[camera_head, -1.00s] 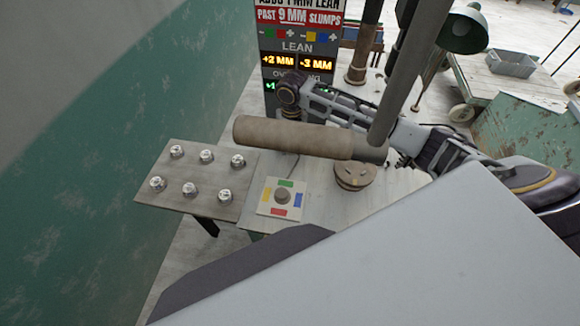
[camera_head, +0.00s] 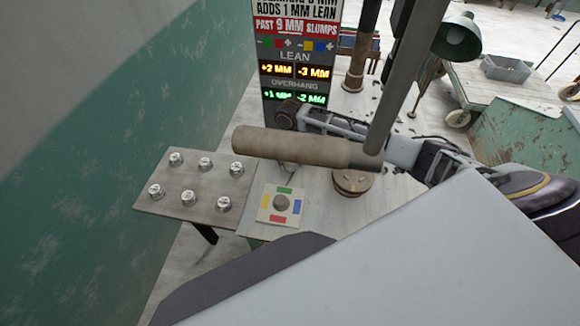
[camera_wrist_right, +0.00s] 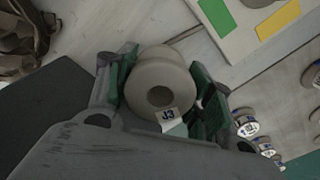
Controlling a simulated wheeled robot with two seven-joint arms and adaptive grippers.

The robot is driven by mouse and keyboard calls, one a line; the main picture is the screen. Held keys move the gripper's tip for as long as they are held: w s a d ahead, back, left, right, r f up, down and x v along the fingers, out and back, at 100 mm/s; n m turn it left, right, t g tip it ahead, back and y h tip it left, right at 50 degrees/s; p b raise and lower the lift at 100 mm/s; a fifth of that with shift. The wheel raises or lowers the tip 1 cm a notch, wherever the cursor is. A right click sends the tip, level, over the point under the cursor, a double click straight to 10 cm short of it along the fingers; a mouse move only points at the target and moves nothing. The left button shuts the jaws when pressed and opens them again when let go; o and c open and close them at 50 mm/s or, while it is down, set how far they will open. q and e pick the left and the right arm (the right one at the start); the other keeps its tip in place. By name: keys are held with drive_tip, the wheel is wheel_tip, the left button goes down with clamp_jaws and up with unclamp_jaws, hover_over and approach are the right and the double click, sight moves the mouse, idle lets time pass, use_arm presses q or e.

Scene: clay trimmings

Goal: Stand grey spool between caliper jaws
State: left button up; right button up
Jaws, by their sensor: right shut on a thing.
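In the right wrist view a pale grey spool (camera_wrist_right: 160,72) with a hole in its end and a white "J3" tag sits between the green-padded fingers of my right gripper (camera_wrist_right: 163,92). The gripper is shut on it. In the head view my right arm reaches in from the right, and its hand is mostly hidden behind a brown cylinder. I cannot make out the caliper jaws in either view. My left gripper is not in view.
A white plate (camera_head: 264,212) with coloured edge patches bears a grey round piece (camera_head: 281,203). A metal shelf (camera_head: 170,195) at left holds several silver pieces. The brown cylinder (camera_head: 290,146) crosses above the table. A round wooden disc (camera_head: 352,182) lies right of the plate.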

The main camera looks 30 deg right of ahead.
sight(290, 167)
drive_tip(key=shift+f, duration=0.2)
drive_tip(key=shift+f, duration=1.75)
drive_tip(key=shift+f, duration=0.1)
drive_tip(key=o, duration=1.2)
drive_tip(key=shift+r+b, duration=0.3)
drive_tip(key=shift+r, duration=5.85)
drive_tip(key=shift+o, duration=0.3)
